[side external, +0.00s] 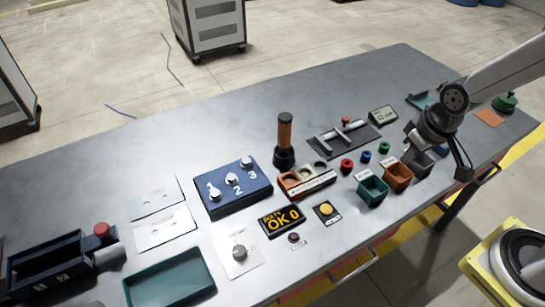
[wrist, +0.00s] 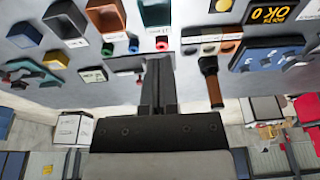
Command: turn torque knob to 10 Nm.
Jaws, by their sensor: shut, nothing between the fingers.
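A grey round knob (side external: 239,252) stands on a pale plate near the table's front edge in the side view. It looks like the torque knob. Its printed marks are too small to read, so I cannot tell its setting. My gripper (side external: 411,131) is far to the right of it, near the small bins, and empty. In the wrist view my gripper's fingers (wrist: 158,82) are together with nothing between them. The knob does not show in the wrist view.
A display reading OK 0 (side external: 281,220), a yellow button (side external: 326,209) and a blue box with knobs numbered 1 to 3 (side external: 233,187) surround the knob.

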